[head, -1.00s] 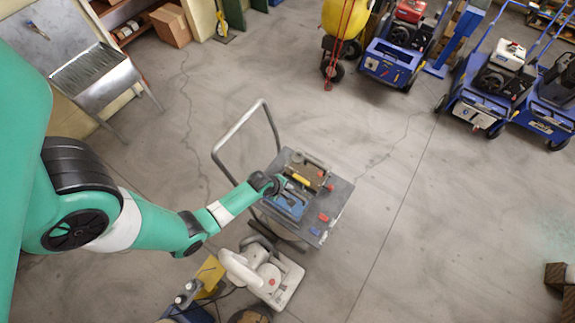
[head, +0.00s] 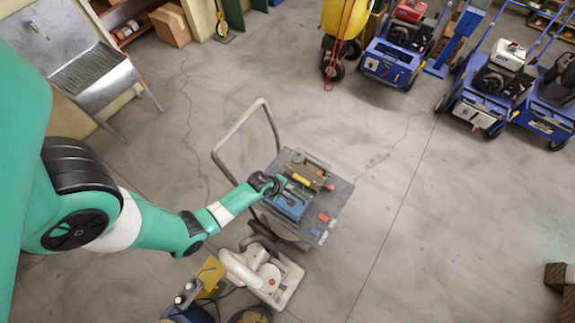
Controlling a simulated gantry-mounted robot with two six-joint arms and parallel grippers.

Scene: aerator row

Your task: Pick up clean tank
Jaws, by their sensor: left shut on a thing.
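My left arm reaches in from the left to a dark-topped cart (head: 338,195) with a tubular handle. My left gripper (head: 284,188) is over the cart top, at the blue tray-like piece (head: 289,206). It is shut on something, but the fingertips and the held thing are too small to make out. A brown box-like unit with a yellow part (head: 303,177) lies just beyond it on the cart. I cannot tell which thing is the clean tank. My right gripper is not in view.
Small red and blue pieces (head: 322,217) lie on the cart's right side. A white machine (head: 268,276) stands in front of the cart. Blue wheeled machines (head: 490,95) line the back right. A metal sink (head: 95,78) stands at left.

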